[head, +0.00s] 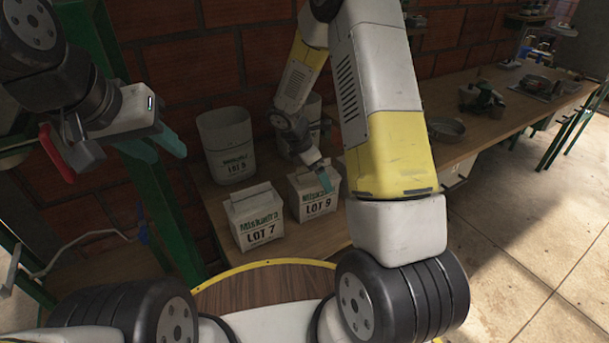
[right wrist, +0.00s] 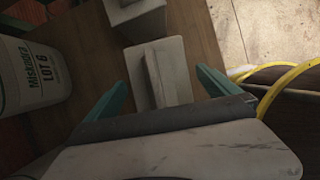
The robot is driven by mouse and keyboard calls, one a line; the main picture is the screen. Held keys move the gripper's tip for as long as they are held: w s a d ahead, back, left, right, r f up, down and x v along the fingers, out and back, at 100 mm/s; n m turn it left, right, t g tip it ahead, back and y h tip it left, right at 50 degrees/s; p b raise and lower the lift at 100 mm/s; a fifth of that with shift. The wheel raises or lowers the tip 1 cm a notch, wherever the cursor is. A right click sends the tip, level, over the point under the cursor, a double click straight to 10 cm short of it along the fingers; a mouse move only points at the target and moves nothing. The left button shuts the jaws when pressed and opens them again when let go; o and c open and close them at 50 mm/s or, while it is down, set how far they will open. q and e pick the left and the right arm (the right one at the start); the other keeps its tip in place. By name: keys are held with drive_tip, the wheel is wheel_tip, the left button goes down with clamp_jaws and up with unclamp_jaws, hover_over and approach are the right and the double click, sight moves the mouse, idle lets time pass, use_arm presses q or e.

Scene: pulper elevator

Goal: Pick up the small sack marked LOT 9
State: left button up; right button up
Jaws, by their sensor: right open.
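The LOT 9 sack (head: 302,200) is a small pale block-shaped sack with a ridged top, standing on the wooden bench right of the LOT 7 sack (head: 258,228). In the right wrist view, a pale sack (right wrist: 165,72), apparently the same one, lies between the spread teal fingers of the right gripper (right wrist: 163,92). Its label is hidden there. I cannot tell whether the fingers touch it. My left gripper (head: 116,148) is open and empty at the upper left, away from the sacks.
A pale bucket (head: 225,142) stands behind the LOT 7 sack. A bucket marked LOT 6 (right wrist: 38,75) is left of the right gripper. Another pale block (right wrist: 138,18) lies beyond the sack. A green post (head: 160,205) stands near my left arm. The bench (head: 470,140) runs rightward.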

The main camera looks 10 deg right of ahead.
drive_tip(key=c, duration=2.1)
drive_tip(key=shift+r, duration=0.1)
